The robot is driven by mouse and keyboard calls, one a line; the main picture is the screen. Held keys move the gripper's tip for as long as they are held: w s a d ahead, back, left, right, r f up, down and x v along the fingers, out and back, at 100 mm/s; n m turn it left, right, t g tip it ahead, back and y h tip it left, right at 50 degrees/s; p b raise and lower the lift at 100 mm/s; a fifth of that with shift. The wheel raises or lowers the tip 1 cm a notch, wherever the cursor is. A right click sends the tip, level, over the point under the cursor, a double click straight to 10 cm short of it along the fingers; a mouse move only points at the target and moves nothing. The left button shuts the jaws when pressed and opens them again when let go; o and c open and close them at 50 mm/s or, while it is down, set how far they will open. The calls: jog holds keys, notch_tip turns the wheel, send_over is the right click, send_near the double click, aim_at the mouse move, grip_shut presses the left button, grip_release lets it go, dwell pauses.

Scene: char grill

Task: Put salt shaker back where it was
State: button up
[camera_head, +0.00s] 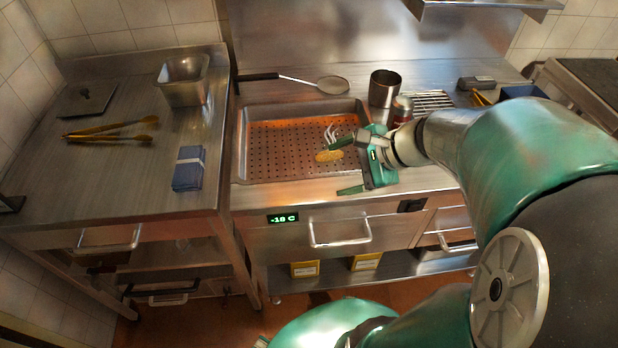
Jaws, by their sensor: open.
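A small shaker (402,106) with a pale metallic top and a reddish lower part stands at the back right of the perforated tray, just behind my wrist. I take it to be the salt shaker; its lower part is partly hidden by my arm. My gripper (343,168) is over the right side of the tray, with its green fingers spread wide apart and pointing left. Nothing is held between them. The gripper is apart from the shaker, which is up and to the right of it in the picture.
The perforated tray (262,176) holds a yellowish piece (329,156) and pale curved prongs (331,132) close to my upper finger. A metal cup (383,88) stands behind the shaker, with a slotted grate (432,100) to its right.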

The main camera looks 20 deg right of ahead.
jog(key=s+a+r+n+h, duration=0.3)
jog(key=a+n, duration=0.2)
jog(key=n, duration=0.4)
jog(key=s+a+r+n+g+h, duration=0.1)
jog(key=s+a+r+n+h, duration=0.1)
jog(key=n, duration=0.7)
jog(key=a+r+h, duration=0.1)
jog(key=a+r, duration=0.1)
jog(key=a, duration=0.1)
jog(key=shift+s+a+n, duration=0.3)
jog(key=shift+s+a, duration=0.05)
jog(key=shift+s, duration=0.05)
